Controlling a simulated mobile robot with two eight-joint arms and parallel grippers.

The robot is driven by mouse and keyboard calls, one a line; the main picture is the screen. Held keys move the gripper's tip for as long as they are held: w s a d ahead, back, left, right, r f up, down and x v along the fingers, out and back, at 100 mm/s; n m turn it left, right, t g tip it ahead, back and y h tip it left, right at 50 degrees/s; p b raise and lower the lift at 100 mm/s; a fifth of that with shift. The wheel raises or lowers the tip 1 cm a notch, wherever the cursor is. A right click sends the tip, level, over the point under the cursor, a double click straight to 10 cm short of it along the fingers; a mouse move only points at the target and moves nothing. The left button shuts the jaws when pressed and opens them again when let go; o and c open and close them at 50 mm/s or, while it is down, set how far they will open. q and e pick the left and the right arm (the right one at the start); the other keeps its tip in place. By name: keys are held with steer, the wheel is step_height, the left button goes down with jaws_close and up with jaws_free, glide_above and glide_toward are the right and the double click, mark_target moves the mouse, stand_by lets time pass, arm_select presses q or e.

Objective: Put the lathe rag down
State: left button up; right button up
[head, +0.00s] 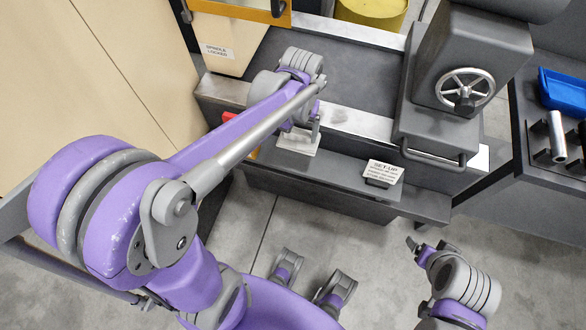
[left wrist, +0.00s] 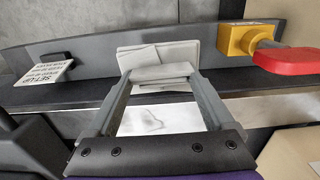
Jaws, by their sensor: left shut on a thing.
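The lathe rag is a folded, pale grey-white cloth (left wrist: 158,56), held between the fingertips of my left gripper (left wrist: 160,84) in the left wrist view. In the head view the rag (head: 298,142) shows below my left gripper (head: 306,122), at the dark front ledge of the lathe (head: 335,170). I cannot tell whether the rag touches the ledge. My right gripper (head: 429,250) is at the lower right of the head view, over the floor, with its fingers apart and nothing between them.
A SET-UP card (head: 383,172) stands on the ledge right of the rag. A yellow box (left wrist: 240,38) with a red knob (left wrist: 290,60) is beside the rag. A handwheel (head: 465,90) and a blue tray (head: 563,90) are at the right. The ledge between rag and card is clear.

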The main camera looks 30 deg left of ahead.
mark_target(297, 144)
arm_select(q)
steer(key=f, duration=0.1)
steer(key=s+f, duration=0.1)
steer(key=b, duration=0.1)
steer(key=shift+s+d+f, duration=0.25)
steer(key=shift+s+f, duration=0.1)
steer(key=shift+f, duration=0.05)
steer(key=f, duration=0.4)
steer(key=shift+w+d+f, duration=0.1)
steer(key=shift+w, duration=0.1)
steer(key=shift+f+b, duration=0.55)
steer(key=shift+f, duration=1.8)
arm_select(e)
steer(key=shift+s+a+f, duration=0.1)
steer(key=shift+s+f, duration=0.05)
steer(key=shift+f, duration=0.65)
steer(key=shift+s+f, duration=0.15)
steer(key=shift+f, duration=0.6)
arm_select(q)
steer(key=shift+f, duration=0.1)
arm_select(e)
steer(key=shift+f, duration=0.1)
arm_select(q)
steer(key=o, duration=1.2)
steer(key=shift+f, duration=0.1)
